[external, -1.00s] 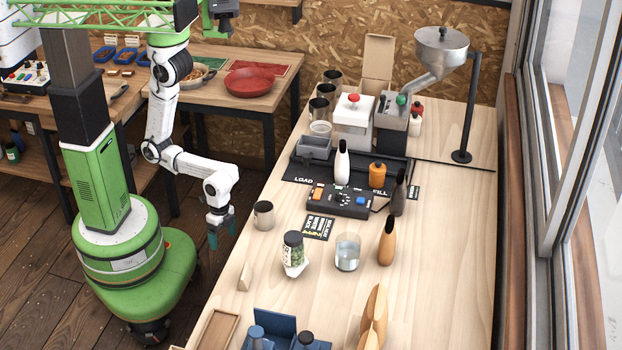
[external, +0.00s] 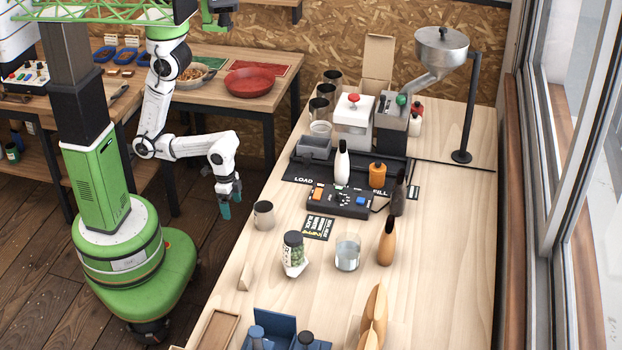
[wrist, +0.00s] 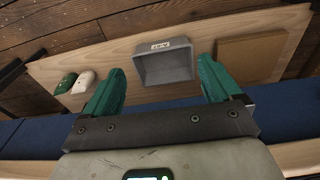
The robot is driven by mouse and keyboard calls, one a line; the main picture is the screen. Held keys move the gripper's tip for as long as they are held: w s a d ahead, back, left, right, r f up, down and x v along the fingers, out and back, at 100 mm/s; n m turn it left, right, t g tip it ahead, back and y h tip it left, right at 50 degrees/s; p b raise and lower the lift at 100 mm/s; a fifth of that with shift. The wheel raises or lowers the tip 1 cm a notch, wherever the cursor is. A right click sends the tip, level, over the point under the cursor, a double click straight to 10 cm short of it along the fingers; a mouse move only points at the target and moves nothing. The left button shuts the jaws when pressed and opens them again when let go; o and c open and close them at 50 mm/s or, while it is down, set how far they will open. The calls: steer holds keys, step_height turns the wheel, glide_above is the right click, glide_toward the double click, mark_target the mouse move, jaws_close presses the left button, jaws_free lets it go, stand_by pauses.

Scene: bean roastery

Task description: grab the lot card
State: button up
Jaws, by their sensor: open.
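I cannot tell for certain which thing is the lot card. A small black card with white and yellow print (external: 319,227) lies flat on the wooden bench, in front of the black control box. In the wrist view a small white printed label (wrist: 170,46) shows on the grey bin (wrist: 165,68). My gripper (external: 229,205) hangs beside the bench's left edge, left of the grey cup and apart from the black card. In the wrist view my gripper (wrist: 161,67) has its teal fingers wide apart, with nothing held.
A grey cup (external: 264,215) stands at the bench's left edge. A jar of green beans (external: 294,254), a glass of clear liquid (external: 347,252) and a brown bottle (external: 387,242) stand nearby. The control box (external: 340,201) lies behind. Bare bench (external: 440,270) is at the right.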

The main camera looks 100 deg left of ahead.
stand_by(0.3)
steer(key=shift+o, duration=0.8)
steer(key=shift+d, duration=0.1)
